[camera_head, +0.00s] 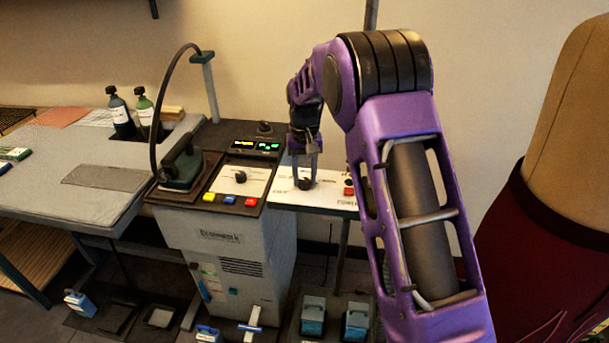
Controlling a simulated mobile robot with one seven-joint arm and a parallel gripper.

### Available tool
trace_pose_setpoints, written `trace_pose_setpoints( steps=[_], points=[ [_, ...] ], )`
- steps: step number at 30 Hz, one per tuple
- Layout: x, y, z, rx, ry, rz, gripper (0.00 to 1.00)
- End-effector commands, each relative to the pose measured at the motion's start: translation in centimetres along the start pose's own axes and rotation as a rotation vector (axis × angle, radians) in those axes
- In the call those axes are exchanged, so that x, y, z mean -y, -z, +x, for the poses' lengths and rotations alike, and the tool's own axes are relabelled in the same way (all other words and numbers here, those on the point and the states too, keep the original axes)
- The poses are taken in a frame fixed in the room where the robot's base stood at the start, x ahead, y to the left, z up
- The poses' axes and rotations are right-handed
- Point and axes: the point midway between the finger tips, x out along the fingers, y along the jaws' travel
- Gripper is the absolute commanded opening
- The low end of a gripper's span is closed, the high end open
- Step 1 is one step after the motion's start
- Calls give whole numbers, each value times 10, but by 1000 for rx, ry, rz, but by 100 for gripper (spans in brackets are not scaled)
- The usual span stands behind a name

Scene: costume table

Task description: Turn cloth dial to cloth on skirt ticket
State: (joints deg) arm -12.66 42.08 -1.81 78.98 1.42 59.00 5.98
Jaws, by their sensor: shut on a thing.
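My gripper (305,174) points down over the white side panel (325,200) marked "POWER" and is shut on a small black knob (305,184). The knob's pointer and markings are too small to read. A second black dial (240,177) stands on the white face of the steam iron station (228,240), to the left of my gripper. I cannot tell from its label which dial is the cloth one. A dark red skirt (530,255) hangs on a dress form at the right.
The iron (183,168) rests on its stand left of the dials, with its hose arching above. Yellow, red and blue buttons line the station's front edge. A red switch (349,191) is right of the knob. Two bottles (122,115) stand on the grey table. Blue-grey pedals are on the floor.

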Motion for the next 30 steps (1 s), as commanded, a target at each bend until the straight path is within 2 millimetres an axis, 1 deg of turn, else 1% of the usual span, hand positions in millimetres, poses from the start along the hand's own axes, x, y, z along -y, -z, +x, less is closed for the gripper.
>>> trace_pose_setpoints(
  steps=[14,15,19,27,30],
  points=[
    [0,1,-2,-5,0,12,0],
    [0,1,-2,-4,0,12,46],
    [0,1,-1,-3,0,11,70],
    [0,0,-1,-1,0,11,71],
    [0,1,-4,-2,0,11,71]
  ],
)
